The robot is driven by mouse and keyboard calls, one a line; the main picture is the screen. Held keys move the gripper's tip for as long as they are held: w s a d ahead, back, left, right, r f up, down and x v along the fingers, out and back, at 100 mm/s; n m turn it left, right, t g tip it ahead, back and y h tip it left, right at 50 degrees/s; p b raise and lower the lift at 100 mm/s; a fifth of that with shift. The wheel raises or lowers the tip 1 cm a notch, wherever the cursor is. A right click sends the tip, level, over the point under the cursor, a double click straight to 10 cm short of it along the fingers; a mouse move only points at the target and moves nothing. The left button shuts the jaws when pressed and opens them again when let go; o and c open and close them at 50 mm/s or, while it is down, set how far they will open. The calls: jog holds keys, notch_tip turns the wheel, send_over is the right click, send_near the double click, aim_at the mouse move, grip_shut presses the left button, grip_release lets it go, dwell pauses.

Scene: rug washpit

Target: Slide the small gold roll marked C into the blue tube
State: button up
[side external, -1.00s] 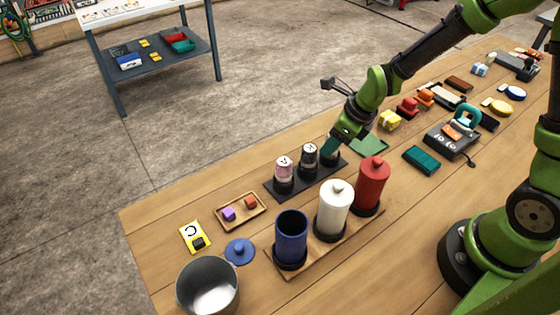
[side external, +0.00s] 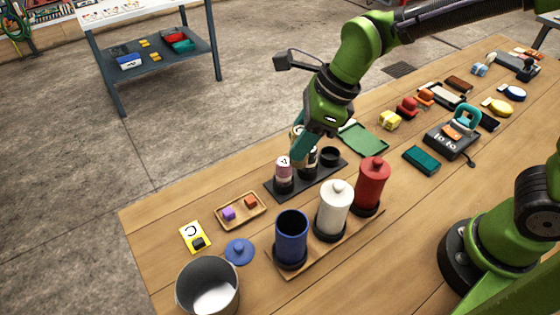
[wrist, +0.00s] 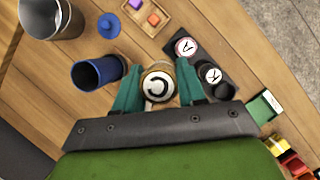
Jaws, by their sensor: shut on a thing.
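The small gold roll marked C (wrist: 158,84) is held between the teal fingers of my gripper (wrist: 158,90), its white lettered end facing the wrist camera. In the side external view my gripper (side external: 302,145) holds it above the black rack (side external: 272,187), and the fingers largely hide the roll. The blue tube (side external: 292,240) stands upright and open at the left of a wooden board, nearer the side camera than the gripper. The blue tube also shows in the wrist view (wrist: 88,74), left of the held roll.
The rack holds a pink roll marked A (side external: 283,172) and a black roll marked K (wrist: 209,75); its right cup (side external: 330,156) is empty. Lidded white (side external: 334,208) and red (side external: 373,185) tubes stand beside the blue one. A blue lid (side external: 240,251) and metal pot (side external: 207,288) are left.

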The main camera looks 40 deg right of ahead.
jog(key=s+a+n+g, duration=0.2)
jog(key=s+a+n, duration=0.4)
jog(key=s+a, duration=0.2)
jog(key=shift+s+a+n+y, duration=0.3)
jog(key=shift+s+a+n, duration=0.1)
jog(key=shift+s, duration=0.3)
jog(key=shift+f, duration=0.1)
dwell(0.8)
jog(key=shift+f, duration=0.75)
jog(key=shift+f+g, duration=0.25)
jog(key=shift+g, duration=0.05)
jog(key=shift+f, duration=0.85)
